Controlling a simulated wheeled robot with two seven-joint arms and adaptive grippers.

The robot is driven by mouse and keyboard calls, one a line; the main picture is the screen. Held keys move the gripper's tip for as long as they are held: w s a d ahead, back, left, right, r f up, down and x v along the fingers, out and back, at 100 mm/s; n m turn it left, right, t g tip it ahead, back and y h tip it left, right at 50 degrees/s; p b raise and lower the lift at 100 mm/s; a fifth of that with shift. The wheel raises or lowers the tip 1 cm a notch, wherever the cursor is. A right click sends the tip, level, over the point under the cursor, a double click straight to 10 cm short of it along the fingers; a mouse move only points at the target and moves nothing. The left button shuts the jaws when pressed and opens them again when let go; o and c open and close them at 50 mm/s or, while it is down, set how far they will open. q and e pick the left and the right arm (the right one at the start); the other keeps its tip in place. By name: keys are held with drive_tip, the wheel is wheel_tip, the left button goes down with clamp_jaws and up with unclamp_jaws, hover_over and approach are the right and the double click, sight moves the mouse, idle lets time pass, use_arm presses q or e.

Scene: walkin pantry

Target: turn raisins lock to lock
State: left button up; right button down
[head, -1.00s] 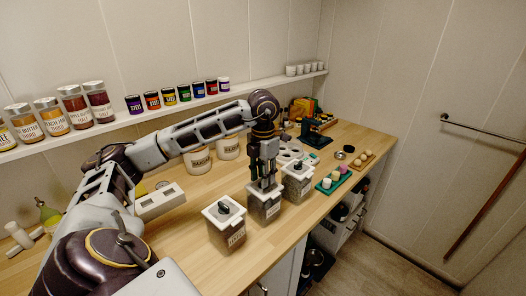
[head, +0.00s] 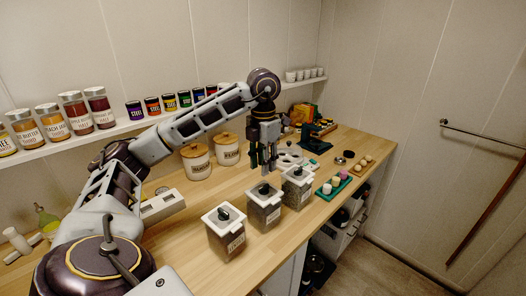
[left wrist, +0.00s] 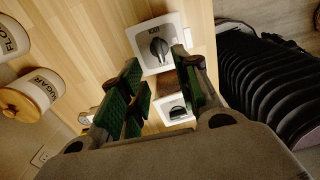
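Three clear canisters with white lids and black knobs stand in a row along the counter's front: a near one (head: 226,242), a middle one (head: 264,214) and a far one (head: 298,194). Their labels are too small to read surely, so I cannot tell which holds raisins. My left gripper (head: 263,166) is raised just behind and above the middle canister, touching no knob. In the left wrist view its green-padded fingers (left wrist: 164,100) are apart and empty. Beyond them shows a lid with a black knob (left wrist: 159,48); another lid (left wrist: 174,109) is partly hidden between the fingers. My right gripper is out of view.
Two white canisters with wooden lids (head: 196,164) stand against the wall. A green tray with small cups (head: 331,187) lies right of the far canister. Jars line the wall shelf (head: 130,128). The counter's front edge is close to the canisters.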

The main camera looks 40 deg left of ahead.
use_arm(q)
drive_tip(key=shift+r, duration=1.7)
drive_tip(key=shift+r, duration=0.2)
drive_tip(key=shift+r, duration=0.15)
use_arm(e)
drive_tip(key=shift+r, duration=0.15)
